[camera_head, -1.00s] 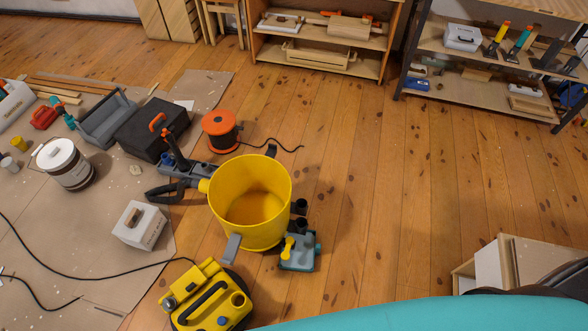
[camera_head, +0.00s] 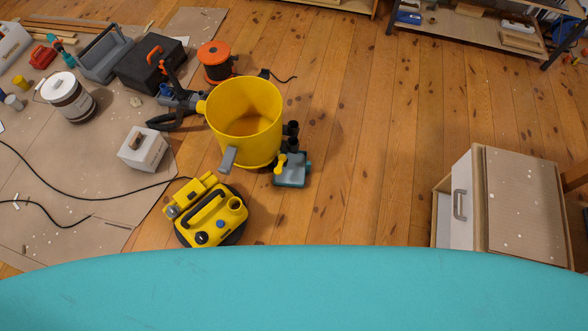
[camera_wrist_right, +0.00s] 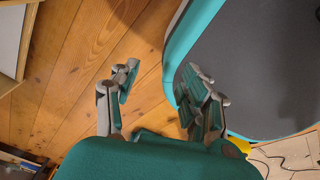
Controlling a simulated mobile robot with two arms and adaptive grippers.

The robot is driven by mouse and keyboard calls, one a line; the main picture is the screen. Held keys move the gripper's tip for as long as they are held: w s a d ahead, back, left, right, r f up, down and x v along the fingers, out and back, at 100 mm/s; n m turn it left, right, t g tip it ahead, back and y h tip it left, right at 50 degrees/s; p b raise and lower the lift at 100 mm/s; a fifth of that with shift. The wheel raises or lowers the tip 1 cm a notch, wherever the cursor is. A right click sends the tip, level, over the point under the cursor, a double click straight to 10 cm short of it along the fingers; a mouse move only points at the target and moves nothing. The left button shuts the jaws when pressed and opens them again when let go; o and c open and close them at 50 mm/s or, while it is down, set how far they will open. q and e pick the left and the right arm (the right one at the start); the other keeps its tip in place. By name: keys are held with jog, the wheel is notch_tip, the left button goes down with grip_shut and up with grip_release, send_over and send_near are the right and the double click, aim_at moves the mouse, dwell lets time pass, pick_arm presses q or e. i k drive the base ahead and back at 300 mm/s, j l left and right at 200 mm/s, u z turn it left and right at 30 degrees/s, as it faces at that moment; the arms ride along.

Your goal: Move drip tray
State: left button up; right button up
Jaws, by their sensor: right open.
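I cannot pick out a drip tray for certain in either view. My right gripper (camera_wrist_right: 160,82) shows in the right wrist view, with its two fingers spread apart and nothing between them. It is above the wooden floor (camera_wrist_right: 75,90). Neither gripper shows in the head view. A broad teal surface of my own body fills the bottom of that view and hides the floor close to me.
A yellow bucket (camera_head: 245,95) and a yellow-black machine (camera_head: 207,212) stand ahead on the floor. A paint tin (camera_head: 68,98), black case (camera_head: 150,65) and grey tote (camera_head: 104,58) are left on the dropcloth (camera_head: 90,170). A cabinet (camera_head: 525,205) stands right; the middle floor is clear.

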aim_at(294, 175)
jog(key=i+l+u, duration=0.15)
jog(key=i+l, duration=0.15)
jog(key=i+l+u, duration=0.2)
jog(key=l, duration=0.25)
jog(key=i+l+u, duration=0.15)
jog(key=i+l, duration=0.2)
jog(key=l, duration=0.15)
